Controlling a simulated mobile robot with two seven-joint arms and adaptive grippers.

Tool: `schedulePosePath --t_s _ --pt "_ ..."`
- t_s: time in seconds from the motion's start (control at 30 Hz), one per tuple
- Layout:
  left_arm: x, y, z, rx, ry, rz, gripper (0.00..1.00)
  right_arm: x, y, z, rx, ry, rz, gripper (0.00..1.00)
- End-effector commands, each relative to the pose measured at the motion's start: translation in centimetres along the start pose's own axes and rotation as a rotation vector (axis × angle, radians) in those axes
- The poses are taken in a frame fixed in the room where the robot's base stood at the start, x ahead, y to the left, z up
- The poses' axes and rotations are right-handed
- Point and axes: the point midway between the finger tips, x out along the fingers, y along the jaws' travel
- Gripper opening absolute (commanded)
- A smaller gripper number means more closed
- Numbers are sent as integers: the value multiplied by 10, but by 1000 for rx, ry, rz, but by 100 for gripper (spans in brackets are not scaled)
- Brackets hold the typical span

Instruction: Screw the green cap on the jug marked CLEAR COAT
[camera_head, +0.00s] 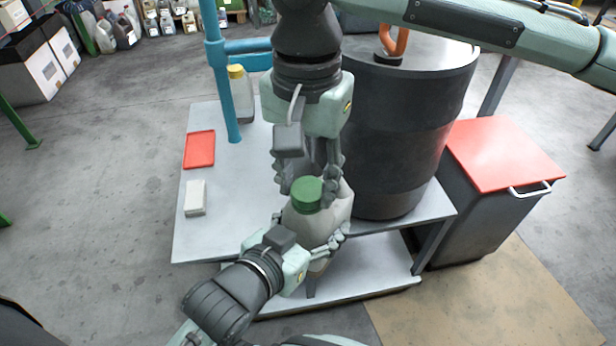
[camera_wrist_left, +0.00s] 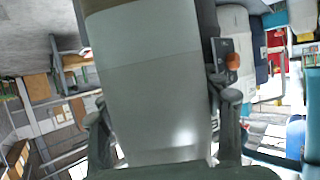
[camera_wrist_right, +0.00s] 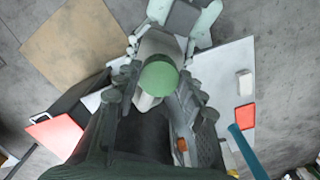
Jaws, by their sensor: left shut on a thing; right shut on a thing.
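The pale jug (camera_head: 318,224) is held upright at the front edge of the grey bench, and no marking on it is readable. My left gripper (camera_head: 305,240) is shut around its body, which fills the middle of the left wrist view (camera_wrist_left: 150,85). The green cap (camera_head: 307,193) sits over the jug's top. It also shows in the right wrist view (camera_wrist_right: 158,78). My right gripper (camera_head: 306,182) reaches down from above and is shut on the cap, a finger on each side. The cap hides the jug's mouth, so I cannot tell how far it is seated.
A large dark drum (camera_head: 400,140) stands right behind the jug. A yellow-capped bottle (camera_head: 243,95), a red tray (camera_head: 199,150) and a white block (camera_head: 195,198) are on the bench's left. A blue post (camera_head: 218,80) rises there. A red-topped cabinet (camera_head: 500,152) stands right.

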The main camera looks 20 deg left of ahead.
Motion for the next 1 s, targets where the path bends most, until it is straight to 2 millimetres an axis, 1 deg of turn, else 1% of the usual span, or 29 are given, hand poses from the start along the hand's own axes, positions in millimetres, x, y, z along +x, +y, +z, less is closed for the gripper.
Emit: schedulePosePath --t_s 0.03,0.2,0.3,0.4,0.53,0.8,0.83,1.0 --pt "0 0 -2 0 4 0 0 0 -1 1 122 -3 -1 30" --pt "0 0 -2 0 4 0 0 0 -3 0 558 -4 -2 30" --pt "0 0 -2 0 4 0 0 0 -3 -1 777 -4 -2 30" --pt "0 0 -2 0 3 0 0 0 -4 -2 931 -4 -3 30" --pt "0 0 -2 0 3 0 0 0 -4 -2 1023 -3 -2 30" --pt "0 0 -1 0 3 0 0 0 -4 -2 1033 -3 -3 30" --pt "0 0 -1 0 3 0 0 0 -4 -2 1032 -2 -3 41" --pt "0 0 -2 0 3 1 0 0 -4 -2 1031 -2 -3 60"
